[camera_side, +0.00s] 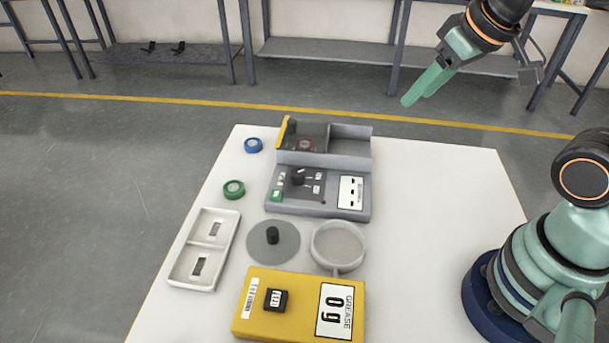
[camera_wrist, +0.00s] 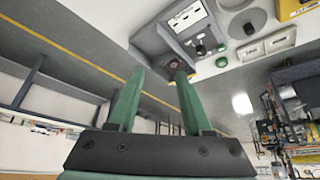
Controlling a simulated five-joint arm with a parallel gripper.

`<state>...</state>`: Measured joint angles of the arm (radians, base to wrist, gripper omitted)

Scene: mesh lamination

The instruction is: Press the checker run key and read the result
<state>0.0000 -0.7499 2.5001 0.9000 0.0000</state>
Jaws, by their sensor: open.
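The checker (camera_side: 322,199) is a grey box on the white table in the side view. Its sloped front panel has a black knob (camera_side: 298,177), a green key (camera_side: 277,195), small labels and a white display panel (camera_side: 351,192) with dark marks too small to read. Behind the panel is an open two-part bay with a yellow edge and a reddish round thing (camera_side: 305,145) in its left part. My gripper (camera_side: 417,97) is raised beyond the checker, up and to the right, touching nothing. In the wrist view its green fingers (camera_wrist: 160,74) stand apart and empty, with the checker (camera_wrist: 160,40) beyond them.
A yellow grease scale (camera_side: 254,305) reading "0 g" stands at the front. Near it are a grey disc (camera_side: 262,253) with a black knob, a round dish (camera_side: 338,237) and a white two-part tray (camera_side: 185,268). Blue (camera_side: 253,145) and green (camera_side: 234,189) rings lie left.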

